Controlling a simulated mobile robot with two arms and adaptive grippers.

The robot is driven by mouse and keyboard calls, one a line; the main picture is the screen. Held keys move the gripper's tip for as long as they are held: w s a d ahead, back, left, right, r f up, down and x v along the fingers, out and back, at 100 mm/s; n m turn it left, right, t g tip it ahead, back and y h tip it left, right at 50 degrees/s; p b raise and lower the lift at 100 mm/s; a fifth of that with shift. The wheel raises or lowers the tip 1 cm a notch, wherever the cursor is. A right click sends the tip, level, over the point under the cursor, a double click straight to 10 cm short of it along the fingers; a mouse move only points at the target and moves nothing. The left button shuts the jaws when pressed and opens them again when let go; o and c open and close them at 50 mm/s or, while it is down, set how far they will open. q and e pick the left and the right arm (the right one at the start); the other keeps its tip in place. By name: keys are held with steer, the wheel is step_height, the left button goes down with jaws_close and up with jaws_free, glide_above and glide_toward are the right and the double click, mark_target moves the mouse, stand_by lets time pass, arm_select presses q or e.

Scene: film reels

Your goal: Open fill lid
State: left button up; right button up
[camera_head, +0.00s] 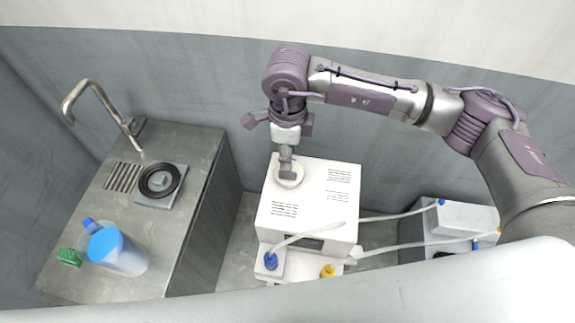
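A white box-shaped machine (318,216) with printed text on its top stands in the middle of the view. A round, cream-coloured lid (289,180) sits on its top near the back left corner. My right gripper (288,168) points down over this lid. Its fingers reach the lid's middle, and I cannot tell whether they hold a part of it. The fingers partly hide the lid, which looks seated on the machine. My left gripper is not in view.
A steel sink counter (200,165) with a tap (100,95) stands at the left. It holds a black reel (161,181) and a blue-lidded container (118,252). Hoses (395,217) run from the machine to a white box (468,217) at the right.

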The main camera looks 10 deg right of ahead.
mark_target(288, 173)
step_height(288, 173, down, 6)
steer(key=shift+p, duration=0.8)
steer(key=shift+f, duration=0.8)
jaws_close()
